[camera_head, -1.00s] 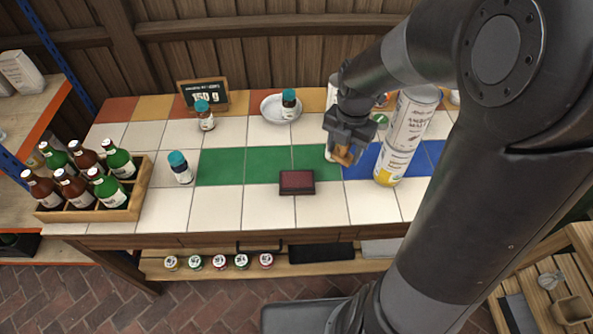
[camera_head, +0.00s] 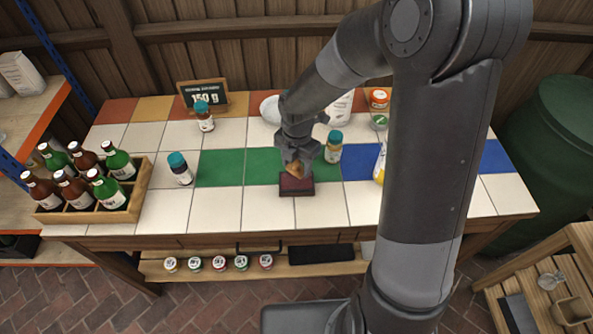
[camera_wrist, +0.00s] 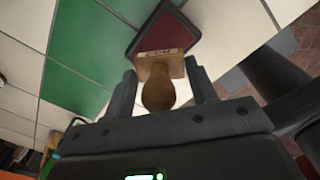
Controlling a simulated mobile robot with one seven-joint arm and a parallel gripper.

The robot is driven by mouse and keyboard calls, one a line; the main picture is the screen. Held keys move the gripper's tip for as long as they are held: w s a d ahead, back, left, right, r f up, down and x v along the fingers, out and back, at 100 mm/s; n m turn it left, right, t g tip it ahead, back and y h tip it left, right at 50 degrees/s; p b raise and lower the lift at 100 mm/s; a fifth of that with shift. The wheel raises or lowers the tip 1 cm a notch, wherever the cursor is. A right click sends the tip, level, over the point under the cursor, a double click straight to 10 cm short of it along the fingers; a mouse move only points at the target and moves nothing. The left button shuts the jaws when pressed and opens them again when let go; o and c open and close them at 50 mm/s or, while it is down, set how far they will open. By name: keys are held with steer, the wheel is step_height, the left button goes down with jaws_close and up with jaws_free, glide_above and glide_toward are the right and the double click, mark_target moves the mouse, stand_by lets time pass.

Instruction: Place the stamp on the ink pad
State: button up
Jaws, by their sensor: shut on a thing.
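The dark red ink pad (camera_head: 297,188) lies on the white tiles near the front middle of the table, just in front of the green tiles. It also shows in the wrist view (camera_wrist: 165,30). My gripper (camera_head: 296,165) is shut on the wooden stamp (camera_head: 295,171), right over the pad's back part. In the wrist view the stamp (camera_wrist: 158,85) has its round handle between the fingers and its block overlaps the pad's near edge. I cannot tell whether the stamp touches the pad.
A bottle with a teal cap (camera_head: 333,147) stands close to the right of my gripper. Another teal-capped bottle (camera_head: 181,168) stands to the left. A wooden crate (camera_head: 133,205) of bottles is at the table's left end. White tiles left of the pad are clear.

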mark_target(297, 168)
steer(key=shift+f, duration=1.85)
steer(key=o, duration=1)
steer(key=shift+f, duration=0.1)
